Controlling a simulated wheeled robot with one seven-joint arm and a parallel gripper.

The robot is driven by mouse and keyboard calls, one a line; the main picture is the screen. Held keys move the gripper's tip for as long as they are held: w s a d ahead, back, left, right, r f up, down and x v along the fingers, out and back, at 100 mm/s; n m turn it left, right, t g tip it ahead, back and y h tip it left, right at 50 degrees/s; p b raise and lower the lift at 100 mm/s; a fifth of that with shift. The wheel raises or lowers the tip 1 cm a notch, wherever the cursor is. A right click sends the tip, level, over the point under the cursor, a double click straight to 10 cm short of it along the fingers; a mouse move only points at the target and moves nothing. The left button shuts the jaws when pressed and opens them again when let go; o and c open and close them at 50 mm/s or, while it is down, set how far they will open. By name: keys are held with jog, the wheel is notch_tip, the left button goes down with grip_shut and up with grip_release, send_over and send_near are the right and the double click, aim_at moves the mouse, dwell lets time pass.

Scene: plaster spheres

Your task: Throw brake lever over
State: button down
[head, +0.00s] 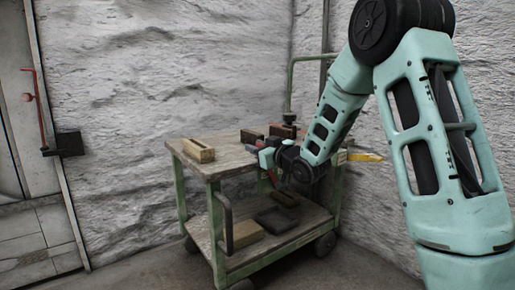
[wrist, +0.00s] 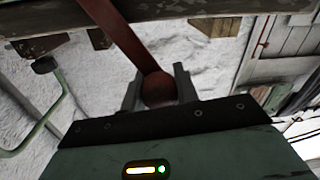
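The brake lever is a red bar (wrist: 122,38) with a round red knob (wrist: 158,90) at its end. In the wrist view it comes down from the top edge to between the fingers of my gripper (wrist: 160,84). One grey finger stands on each side of the knob, and both appear to touch it. In the head view my gripper (head: 258,152) is over the cart's top, and a bit of the red lever (head: 271,177) shows below it. The rest of the lever is hidden behind my wrist.
The green-framed cart (head: 184,194) has a wooden top with a tan block (head: 199,150) and darker blocks. Its lower shelf holds a tan block (head: 247,234) and a dark flat piece (head: 277,220). A red bar (head: 40,110) stands by the left door. White rough walls close the corner.

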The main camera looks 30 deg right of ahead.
jog(key=shift+d+r+m+p, duration=0.5)
jog(key=shift+d+p, duration=0.15)
jog(key=shift+p, duration=0.2)
jog(key=d+f+m+p, duration=0.1)
jog(key=d+m+p, duration=1)
jog(key=d, duration=0.5)
jog(key=shift+w+d+f+m+t+h+p, duration=0.2)
jog(key=shift+d+m+t+h+p, duration=0.1)
jog(key=shift+p, duration=0.9)
jog(key=c, duration=1.1)
grip_release()
